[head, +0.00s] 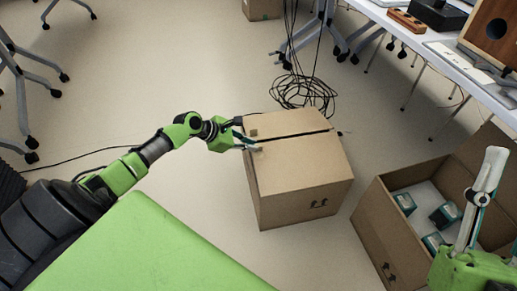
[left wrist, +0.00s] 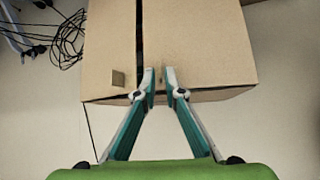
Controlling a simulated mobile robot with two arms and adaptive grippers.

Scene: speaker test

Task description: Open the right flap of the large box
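The large cardboard box (head: 305,190) stands on the floor in the middle of the head view. Its two top flaps lie flat, with a dark gap between them. The right flap (left wrist: 200,45) is right of the gap in the left wrist view; a small tab (left wrist: 118,78) sits on the other flap. My left gripper (head: 248,142) is at the box's near top edge. In the left wrist view its fingertips (left wrist: 160,76) are a little apart over the right flap's edge, with a small tab between or just behind them. My right gripper (head: 482,190) shows partly at the right; its opening is unclear.
An open cardboard box (head: 375,215) with several small teal-and-white boxes stands to the right. Black cables (head: 303,92) lie coiled behind the large box. A white table (head: 440,45) stands at upper right.

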